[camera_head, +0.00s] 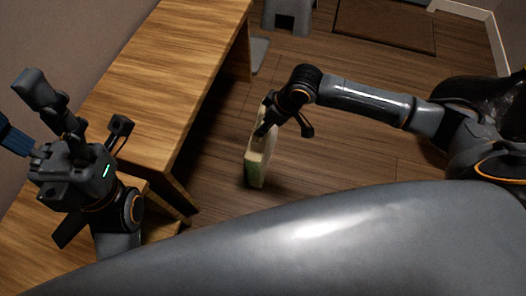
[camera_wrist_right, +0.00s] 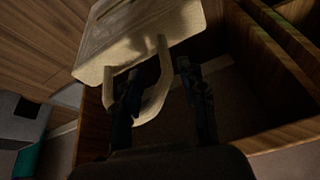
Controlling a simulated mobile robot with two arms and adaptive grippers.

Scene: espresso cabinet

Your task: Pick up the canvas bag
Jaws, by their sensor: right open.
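My left gripper (camera_head: 79,107) is open and empty above the table, away from the bag.
The wooden table (camera_head: 166,60) runs along the left, its edge close to the bag. A grey stool (camera_head: 289,14) and a dark mat (camera_head: 385,25) are at the back. The wooden floor (camera_head: 350,145) right of the bag is clear under my right arm.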

